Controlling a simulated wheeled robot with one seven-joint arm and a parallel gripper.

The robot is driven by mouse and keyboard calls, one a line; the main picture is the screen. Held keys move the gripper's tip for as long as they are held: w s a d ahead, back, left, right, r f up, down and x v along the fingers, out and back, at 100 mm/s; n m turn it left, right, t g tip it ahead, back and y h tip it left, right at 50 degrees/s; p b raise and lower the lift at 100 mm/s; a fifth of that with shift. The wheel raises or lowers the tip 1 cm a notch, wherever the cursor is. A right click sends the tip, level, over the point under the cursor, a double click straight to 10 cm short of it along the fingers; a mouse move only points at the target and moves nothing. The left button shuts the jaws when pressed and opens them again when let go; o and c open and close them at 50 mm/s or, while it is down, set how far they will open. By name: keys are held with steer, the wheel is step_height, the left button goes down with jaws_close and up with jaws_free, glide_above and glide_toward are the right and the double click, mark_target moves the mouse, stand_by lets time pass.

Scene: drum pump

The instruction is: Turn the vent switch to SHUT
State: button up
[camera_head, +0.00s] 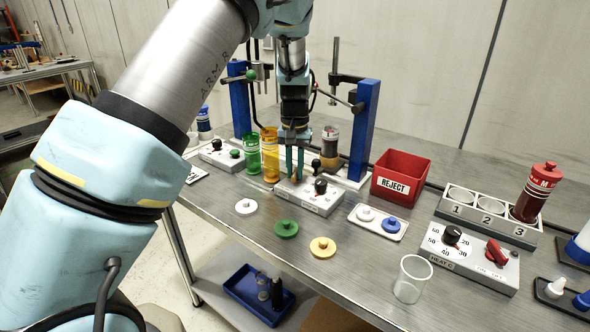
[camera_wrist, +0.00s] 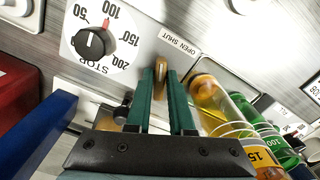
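In the head view my gripper (camera_head: 294,176) reaches down to the left part of the control box (camera_head: 318,202).
A black knob (camera_head: 320,186) marked STOP to 200 shares the box; it also shows in the wrist view (camera_wrist: 95,43). An amber bottle (camera_head: 270,155) and green bottle (camera_head: 252,154) stand left. A red REJECT bin (camera_head: 402,170) is right. Blue posts (camera_head: 364,130) flank the arm.

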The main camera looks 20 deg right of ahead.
mark_target(296, 172)
jaws_close()
steer(key=shift+d+n+p, duration=0.15)
steer(key=shift+n+p, duration=0.15)
steer(key=shift+n, duration=0.9)
steer(key=shift+o, duration=2.3)
jaws_free()
step_height(296, 172, up, 11)
steer(key=b, duration=0.2)
